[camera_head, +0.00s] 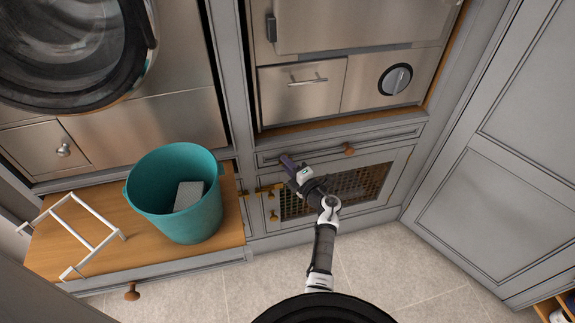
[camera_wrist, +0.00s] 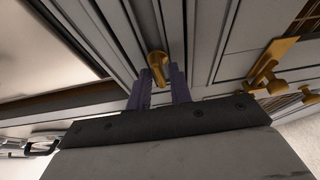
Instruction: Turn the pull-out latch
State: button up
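My gripper (camera_head: 288,163) reaches across to the left part of the narrow panel above the mesh door. Its two purple fingers (camera_wrist: 160,88) stand apart in the wrist view. A small brass fitting with a rounded end (camera_wrist: 157,66) shows between and just beyond the fingertips; I cannot tell whether they touch it. The gripper hides this fitting in the head view. A brass latch with a plate (camera_wrist: 268,68) is to the right in the wrist view. Brass latch pieces also show at the mesh door's left edge in the head view (camera_head: 268,189).
A teal bucket (camera_head: 158,215) holding a grey block and a white rack (camera_head: 88,235) stand on the wooden bench (camera_head: 232,225) at left. A round knob (camera_head: 350,149) projects right of my gripper. A tall grey cabinet (camera_head: 490,190) bounds the right; the tiled floor (camera_head: 400,270) in front is clear.

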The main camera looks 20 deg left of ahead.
jog(key=shift+o, duration=0.8)
jog(key=b+v, duration=0.2)
jog(key=v, duration=1.1)
jog(key=shift+s+d, duration=0.3)
